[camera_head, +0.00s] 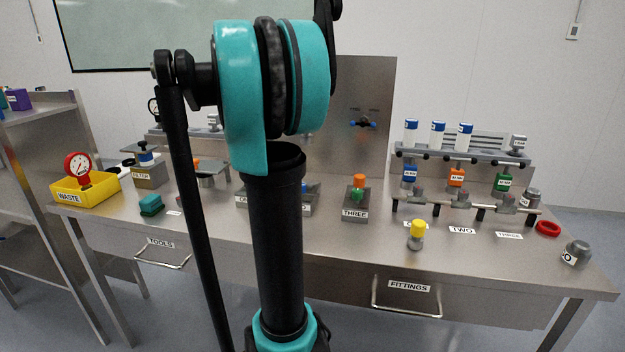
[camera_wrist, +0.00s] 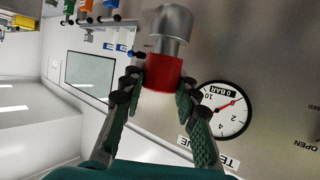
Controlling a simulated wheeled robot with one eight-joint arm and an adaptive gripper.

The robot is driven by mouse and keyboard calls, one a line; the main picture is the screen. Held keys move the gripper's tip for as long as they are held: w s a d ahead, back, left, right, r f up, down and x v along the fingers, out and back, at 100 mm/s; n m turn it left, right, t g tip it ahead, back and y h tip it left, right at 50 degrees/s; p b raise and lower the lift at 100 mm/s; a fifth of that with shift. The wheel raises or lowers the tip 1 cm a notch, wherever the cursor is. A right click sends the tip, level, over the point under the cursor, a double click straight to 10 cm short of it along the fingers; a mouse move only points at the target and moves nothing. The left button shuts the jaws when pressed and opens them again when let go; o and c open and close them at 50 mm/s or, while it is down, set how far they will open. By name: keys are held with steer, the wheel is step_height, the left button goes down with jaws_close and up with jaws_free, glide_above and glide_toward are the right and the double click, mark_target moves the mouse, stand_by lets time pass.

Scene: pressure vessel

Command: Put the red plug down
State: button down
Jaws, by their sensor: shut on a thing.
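The red plug (camera_wrist: 163,72) shows in the wrist view as a red band with a grey metal rounded cap. My gripper (camera_wrist: 161,84) has its two green-padded fingers closed on either side of the red band. The plug is at the fingertips, with its metal end pointing away from my palm. In the head view, my own arm stands in the middle and my gripper and the plug cannot be made out. What lies directly below the plug cannot be told.
A round dial gauge (camera_wrist: 226,109) is close to my right finger in the wrist view. The steel bench (camera_head: 330,250) holds a yellow bin (camera_head: 88,188), a fittings rack (camera_head: 455,158), a yellow-capped fitting (camera_head: 417,235) and a red ring (camera_head: 548,228). Its front middle is fairly clear.

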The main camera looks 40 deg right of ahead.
step_height(320, 180, down, 18)
steer(key=shift+r, duration=0.2)
steer(key=c, duration=1.1)
jaws_free()
steer(key=shift+c, duration=0.2)
steer(key=shift+a, duration=0.1)
steer(key=v, duration=1.2)
